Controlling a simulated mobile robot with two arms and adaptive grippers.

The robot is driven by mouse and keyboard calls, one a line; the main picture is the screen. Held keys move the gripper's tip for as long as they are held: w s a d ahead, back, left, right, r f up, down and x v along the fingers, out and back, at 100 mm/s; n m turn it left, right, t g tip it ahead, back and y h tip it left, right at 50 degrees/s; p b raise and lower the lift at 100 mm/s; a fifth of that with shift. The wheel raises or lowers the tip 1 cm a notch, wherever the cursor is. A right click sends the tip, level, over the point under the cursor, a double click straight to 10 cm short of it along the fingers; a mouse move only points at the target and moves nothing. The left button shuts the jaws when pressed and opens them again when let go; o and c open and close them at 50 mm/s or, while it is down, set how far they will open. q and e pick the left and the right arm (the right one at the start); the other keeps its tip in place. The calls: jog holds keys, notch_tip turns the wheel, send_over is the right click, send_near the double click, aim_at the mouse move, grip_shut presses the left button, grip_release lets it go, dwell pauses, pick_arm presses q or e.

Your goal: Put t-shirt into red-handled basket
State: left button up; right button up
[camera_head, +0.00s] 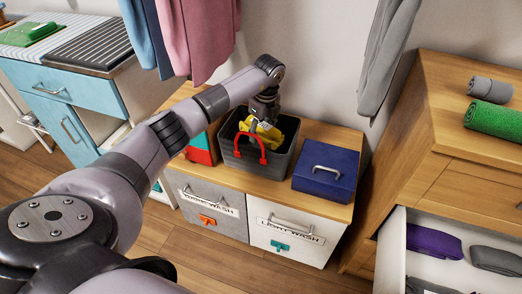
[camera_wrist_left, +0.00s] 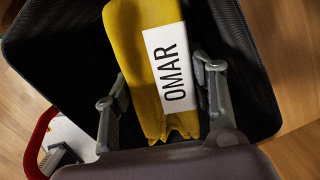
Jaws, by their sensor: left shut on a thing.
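The yellow t-shirt (camera_wrist_left: 144,60) has a white label reading OMAR (camera_wrist_left: 178,70). In the head view the yellow t-shirt (camera_head: 270,137) shows inside the dark grey basket (camera_head: 262,167) with the red handle (camera_head: 257,146). The basket stands on the wooden top of the low cabinet. My left gripper (camera_head: 262,120) reaches down into the basket. In the left wrist view its two fingers (camera_wrist_left: 162,108) are on either side of the t-shirt, shut on it. Whether the t-shirt touches the basket floor is hidden. My right gripper is not in view.
A blue box (camera_head: 325,175) stands right of the basket, and a red and green box (camera_head: 201,148) stands left. Clothes (camera_head: 200,35) hang above. An open drawer (camera_head: 455,262) with rolled cloths juts out at right. Green and grey rolls lie on the right dresser.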

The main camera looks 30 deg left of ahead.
aim_at(264, 128)
pick_arm(q)
notch_tip(264, 128, down, 4)
jog(key=shift+r, duration=0.15)
notch_tip(264, 128, down, 4)
jog(key=shift+f+b, duration=0.25)
jog(key=shift+b, duration=0.5)
jog(key=shift+r, duration=0.1)
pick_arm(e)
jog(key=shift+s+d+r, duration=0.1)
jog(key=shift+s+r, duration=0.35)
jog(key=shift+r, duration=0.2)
pick_arm(q)
jog(key=o, duration=1.3)
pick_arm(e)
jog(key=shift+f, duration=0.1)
pick_arm(q)
jog(key=shift+o, duration=0.2)
jog(key=r+p, duration=0.1)
jog(key=r, duration=0.4)
jog(key=shift+d+p, duration=0.2)
jog(key=shift+p, duration=0.1)
jog(key=r, duration=0.4)
jog(key=d+r+p, duration=0.1)
jog(key=r, duration=0.2)
jog(key=shift+s, duration=0.1)
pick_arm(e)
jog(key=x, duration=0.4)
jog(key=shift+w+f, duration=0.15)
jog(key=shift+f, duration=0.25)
